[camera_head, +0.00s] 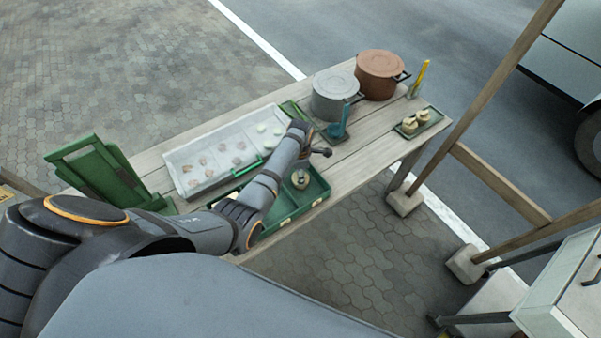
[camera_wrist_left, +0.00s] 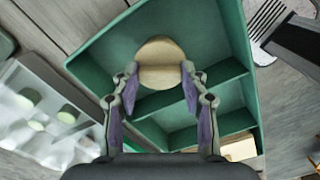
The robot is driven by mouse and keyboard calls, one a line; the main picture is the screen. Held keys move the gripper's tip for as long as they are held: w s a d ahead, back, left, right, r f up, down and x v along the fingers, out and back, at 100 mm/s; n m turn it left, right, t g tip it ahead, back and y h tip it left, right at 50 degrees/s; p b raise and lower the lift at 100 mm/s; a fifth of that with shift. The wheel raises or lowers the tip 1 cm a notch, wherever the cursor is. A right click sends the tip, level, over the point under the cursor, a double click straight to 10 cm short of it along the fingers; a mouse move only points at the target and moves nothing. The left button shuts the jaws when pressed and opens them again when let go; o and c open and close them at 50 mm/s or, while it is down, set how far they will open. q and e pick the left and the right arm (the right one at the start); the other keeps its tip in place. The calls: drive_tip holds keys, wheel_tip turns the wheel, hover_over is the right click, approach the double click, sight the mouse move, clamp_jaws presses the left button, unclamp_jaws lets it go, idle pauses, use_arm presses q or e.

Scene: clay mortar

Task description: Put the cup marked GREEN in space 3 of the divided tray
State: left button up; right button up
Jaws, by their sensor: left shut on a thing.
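The green divided tray (camera_head: 322,186) stands at the table's near edge, partly hidden by my left arm; it fills much of the left wrist view (camera_wrist_left: 105,62). No colour mark or space number is readable. My right gripper is not in view.
A small green tray with several pale cups (camera_head: 415,122) is at the table's right end. A grey pot (camera_head: 334,96) and a brown pot (camera_head: 378,75) stand behind. A pale bin with several round pieces (camera_head: 216,150) lies left. A green stand (camera_head: 92,168) is at far left.

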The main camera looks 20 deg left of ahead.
use_arm(q)
drive_tip(key=shift+f, duration=0.25)
drive_tip(key=o, duration=0.9)
drive_tip(key=o, duration=0.5)
